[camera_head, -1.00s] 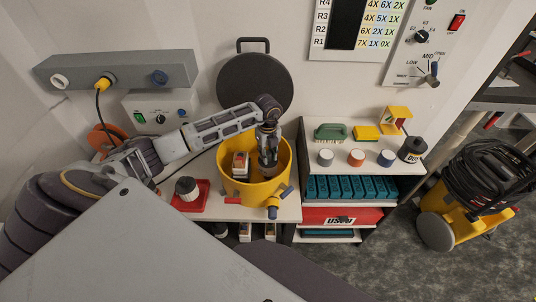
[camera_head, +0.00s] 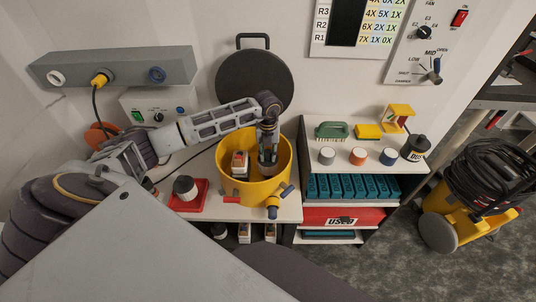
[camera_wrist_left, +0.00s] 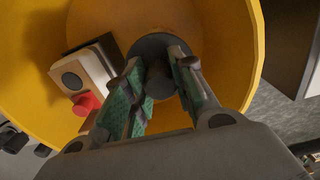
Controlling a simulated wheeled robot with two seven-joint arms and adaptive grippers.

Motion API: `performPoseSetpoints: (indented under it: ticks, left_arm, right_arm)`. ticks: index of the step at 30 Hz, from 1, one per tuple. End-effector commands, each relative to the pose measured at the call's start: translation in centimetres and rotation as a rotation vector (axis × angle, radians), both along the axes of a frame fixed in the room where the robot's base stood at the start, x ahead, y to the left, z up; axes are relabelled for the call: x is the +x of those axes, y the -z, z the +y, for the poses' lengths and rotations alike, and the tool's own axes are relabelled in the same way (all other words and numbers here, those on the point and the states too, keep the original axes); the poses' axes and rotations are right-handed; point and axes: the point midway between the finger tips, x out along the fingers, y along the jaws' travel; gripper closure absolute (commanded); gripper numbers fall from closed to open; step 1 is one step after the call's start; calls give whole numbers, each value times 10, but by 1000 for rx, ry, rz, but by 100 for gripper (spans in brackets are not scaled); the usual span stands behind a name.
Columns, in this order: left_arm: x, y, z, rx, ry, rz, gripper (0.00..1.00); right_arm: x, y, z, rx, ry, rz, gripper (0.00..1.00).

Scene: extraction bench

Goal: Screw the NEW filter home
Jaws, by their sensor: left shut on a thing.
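My left gripper (camera_head: 268,155) reaches down into a yellow open tub (camera_head: 236,189) on the bench. In the left wrist view its green-padded fingers (camera_wrist_left: 158,88) are shut on the knob of a dark round part (camera_wrist_left: 150,45) inside the tub. I take this part for the filter, but no NEW label shows on it, and its thread is hidden. Beside it in the tub stands a white and orange box-like part (camera_head: 240,163), with a red knob (camera_wrist_left: 87,103) in the wrist view. My right gripper is not in view.
A shelf to the right holds small pots, a green brush (camera_head: 332,130) and teal packs. A round black lid (camera_head: 254,82) is behind the tub.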

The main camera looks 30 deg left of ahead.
Motion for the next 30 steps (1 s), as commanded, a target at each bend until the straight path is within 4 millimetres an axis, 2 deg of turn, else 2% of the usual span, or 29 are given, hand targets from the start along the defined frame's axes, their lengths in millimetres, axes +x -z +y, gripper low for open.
performPoseSetpoints:
  ticks: [12, 21, 22, 27, 30]
  left_arm:
    - [0, 0, 0, 0, 227, -1, 100]
    - [0, 0, 0, 0, 242, -1, 100]
    - [0, 0, 0, 0, 242, -1, 71]
    - [0, 0, 0, 0, 241, 0, 49]
    - [0, 0, 0, 0, 241, 0, 49]
  right_arm:
    - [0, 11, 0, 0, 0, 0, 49]
    - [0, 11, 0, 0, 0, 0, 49]
    - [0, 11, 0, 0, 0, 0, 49]
    - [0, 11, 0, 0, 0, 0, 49]
    - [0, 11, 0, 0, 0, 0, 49]
